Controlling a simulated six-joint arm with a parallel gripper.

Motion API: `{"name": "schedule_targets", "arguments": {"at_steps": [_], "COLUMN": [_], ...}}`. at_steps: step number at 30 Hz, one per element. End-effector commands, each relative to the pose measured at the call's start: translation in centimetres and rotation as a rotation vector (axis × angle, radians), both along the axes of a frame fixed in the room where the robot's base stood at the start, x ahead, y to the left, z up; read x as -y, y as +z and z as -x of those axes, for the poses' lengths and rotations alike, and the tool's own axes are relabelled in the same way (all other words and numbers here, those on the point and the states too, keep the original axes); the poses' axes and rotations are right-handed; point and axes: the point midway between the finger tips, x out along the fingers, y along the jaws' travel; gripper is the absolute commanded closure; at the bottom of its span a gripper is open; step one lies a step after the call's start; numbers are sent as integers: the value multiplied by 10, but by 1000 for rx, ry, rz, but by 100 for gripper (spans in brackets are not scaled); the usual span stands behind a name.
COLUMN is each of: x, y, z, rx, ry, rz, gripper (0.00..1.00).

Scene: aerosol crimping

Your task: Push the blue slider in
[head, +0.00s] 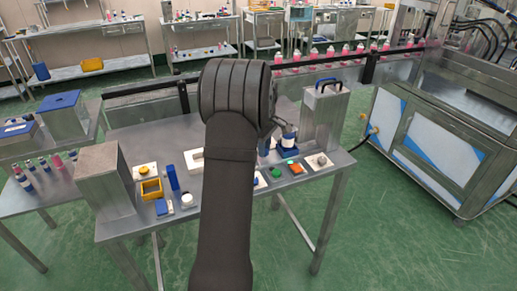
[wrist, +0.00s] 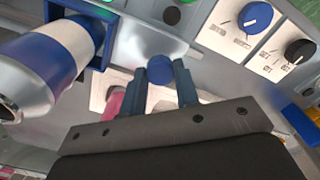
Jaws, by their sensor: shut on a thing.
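The blue slider (wrist: 160,72) shows in the wrist view as a rounded blue knob in front of a pale metal block. My gripper (wrist: 161,67) is closed on it, with one dark blue finger on each side. The slider's far part and its track are hidden. In the head view my dark arm covers the middle of the bench, and the gripper and slider are hidden behind it.
A blue dial (wrist: 255,17) and a black dial (wrist: 299,50) are on the right. In the head view, steel boxes (head: 105,180) (head: 325,115) stand at both bench ends.

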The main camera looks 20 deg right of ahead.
Motion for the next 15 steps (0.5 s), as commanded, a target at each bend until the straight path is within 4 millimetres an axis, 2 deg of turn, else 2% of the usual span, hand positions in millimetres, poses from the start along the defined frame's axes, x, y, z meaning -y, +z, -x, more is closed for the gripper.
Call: {"name": "schedule_targets", "arguments": {"at_steps": [1, 9, 15], "x": [11, 60, 88], "y": [0, 0, 1], "z": [-1, -1, -2], "rx": [4, 4, 5], "ry": [-4, -3, -1], "rz": [2, 0, 2], "gripper": [100, 100, 100]}}
